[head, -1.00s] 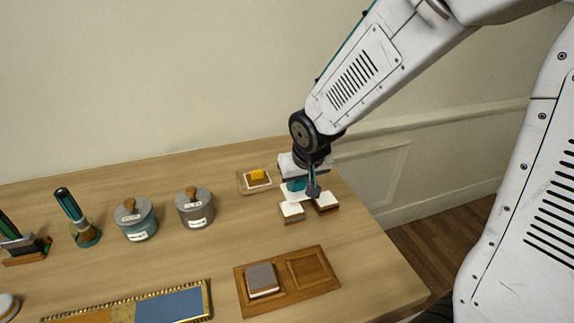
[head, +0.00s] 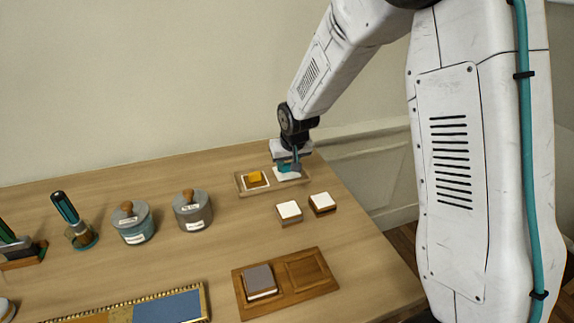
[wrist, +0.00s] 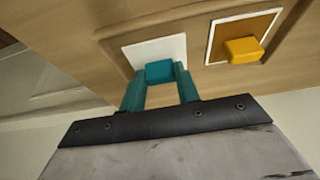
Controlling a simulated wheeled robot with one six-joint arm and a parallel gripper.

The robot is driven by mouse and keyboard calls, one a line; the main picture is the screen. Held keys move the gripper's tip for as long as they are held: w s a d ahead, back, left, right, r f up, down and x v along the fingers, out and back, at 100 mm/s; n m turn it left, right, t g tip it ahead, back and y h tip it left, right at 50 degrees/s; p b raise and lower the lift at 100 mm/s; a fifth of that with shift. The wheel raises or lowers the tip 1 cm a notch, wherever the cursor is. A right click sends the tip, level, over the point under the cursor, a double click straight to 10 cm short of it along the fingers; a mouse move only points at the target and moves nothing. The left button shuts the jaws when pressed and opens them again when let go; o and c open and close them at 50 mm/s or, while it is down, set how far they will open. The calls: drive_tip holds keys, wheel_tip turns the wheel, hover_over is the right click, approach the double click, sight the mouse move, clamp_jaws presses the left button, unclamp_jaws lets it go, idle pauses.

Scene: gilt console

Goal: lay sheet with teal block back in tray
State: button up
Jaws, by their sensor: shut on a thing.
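My gripper (head: 292,167) is shut on the teal block (wrist: 159,71), which sits on a white sheet (wrist: 148,52). The sheet also shows in the head view (head: 286,175), over the right half of the wooden tray (head: 272,188) at the back right of the table. I cannot tell whether the sheet touches the tray floor or hangs just above it. In the tray's other half lies a white-bordered brown sheet (wrist: 221,31) with a yellow block (wrist: 243,50) on it.
Two white-topped blocks (head: 289,209) (head: 322,201) stand in front of the tray. A two-recess wooden board (head: 308,272) holds a grey-topped block (head: 260,279). Lidded pots (head: 134,224) (head: 193,211) and a brush (head: 67,210) stand left. The table's right edge is near.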

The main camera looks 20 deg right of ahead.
drive_tip(key=shift+f, duration=0.3)
drive_tip(key=o, duration=0.9)
drive_tip(key=v, duration=1.1)
drive_tip(key=s+d+r+g, duration=0.1)
drive_tip(key=s+r, duration=0.3)
drive_tip(key=s, duration=0.4)
drive_tip(key=s+d+r, duration=0.1)
drive_tip(key=s+r, duration=0.4)
drive_tip(key=s, duration=1)
drive_tip(key=s+g, duration=0.1)
drive_tip(key=s, duration=0.5)
drive_tip(key=s+d+g, duration=0.1)
drive_tip(key=s, duration=0.5)
